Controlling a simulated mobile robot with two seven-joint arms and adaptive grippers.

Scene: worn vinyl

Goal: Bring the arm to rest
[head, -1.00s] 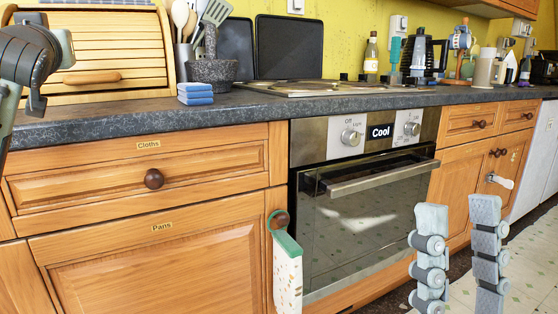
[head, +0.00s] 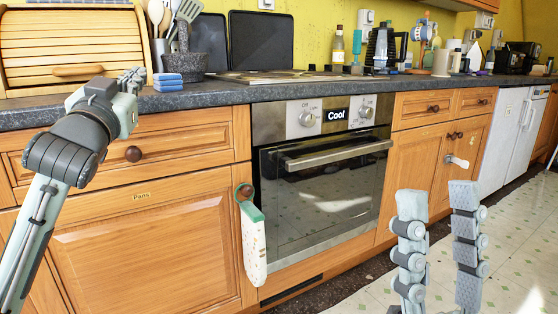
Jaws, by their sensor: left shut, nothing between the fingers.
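My left arm (head: 40,215) rises from the lower left in the head view. Its gripper (head: 132,76) is at the height of the worktop, in front of the drawer and the bread bin. The fingers are small in the picture, shut and empty. My right gripper (head: 438,192) shows at the lower right as two grey, jointed fingers pointing up. They stand wide apart with nothing between them, in front of the floor and the cupboard. The rest of the right arm is out of the picture.
The dark worktop (head: 215,95) carries a bread bin (head: 70,45), blue folded cloths (head: 167,82), a mortar (head: 184,66) and a hob (head: 280,77). An oven (head: 325,185) is below. An oven glove (head: 253,245) hangs from a cupboard knob. Tiled floor (head: 515,260) is clear at right.

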